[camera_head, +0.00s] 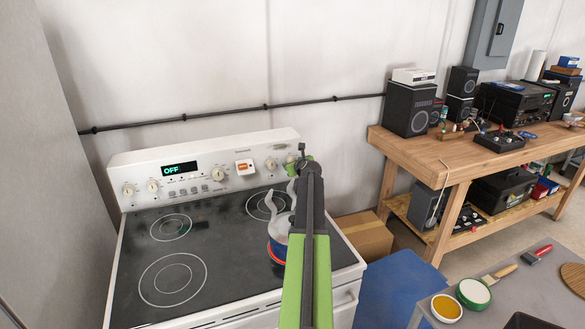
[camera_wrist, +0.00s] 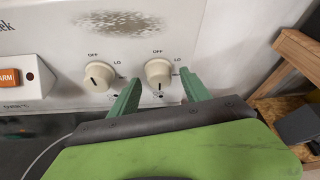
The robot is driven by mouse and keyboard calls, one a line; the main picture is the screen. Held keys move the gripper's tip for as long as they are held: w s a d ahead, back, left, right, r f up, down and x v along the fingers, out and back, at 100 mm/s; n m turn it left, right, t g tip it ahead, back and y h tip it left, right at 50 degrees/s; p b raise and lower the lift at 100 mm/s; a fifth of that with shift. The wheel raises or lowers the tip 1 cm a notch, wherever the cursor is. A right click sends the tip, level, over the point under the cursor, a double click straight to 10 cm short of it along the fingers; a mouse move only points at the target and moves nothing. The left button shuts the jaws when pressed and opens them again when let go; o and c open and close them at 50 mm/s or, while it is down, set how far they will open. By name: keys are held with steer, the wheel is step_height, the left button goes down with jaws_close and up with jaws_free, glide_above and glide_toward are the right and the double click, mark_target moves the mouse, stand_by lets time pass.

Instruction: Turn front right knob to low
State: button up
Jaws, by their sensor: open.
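The wrist view shows two cream knobs on the white stove panel, a left knob (camera_wrist: 97,76) and a right knob (camera_wrist: 158,72). Each has OFF printed above it and LO at its upper right. The right knob's dark mark shows at its lower part. The burner icons are too small to read. My gripper (camera_wrist: 161,91) is open, one green finger at each side of the right knob's lower part; contact cannot be told. In the head view, my arm covers part of the stove (camera_head: 133,240) and hides the right knob. One right-side knob (camera_head: 270,164) stays visible.
A pot (camera_head: 278,250) with a red and blue side stands on the cooktop beside my arm, partly hidden. A cardboard box (camera_head: 362,236) is right of the stove. A wooden workbench (camera_head: 455,148) with speakers is further right.

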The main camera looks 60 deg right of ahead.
steer(key=shift+w, duration=0.1)
jaws_close()
steer(key=shift+a+f+n+g+h+b, duration=0.1)
steer(key=shift+f+n+g+h+b, duration=0.15)
steer(key=shift+n+h+b, duration=0.5)
steer(key=shift+r+n+g+h, duration=0.25)
steer(key=shift+n+g, duration=0.1)
steer(key=shift+n, duration=0.6)
jaws_free()
steer(key=p+v, duration=0.5)
steer(key=v, duration=1.2)
steer(key=shift+s, duration=0.25)
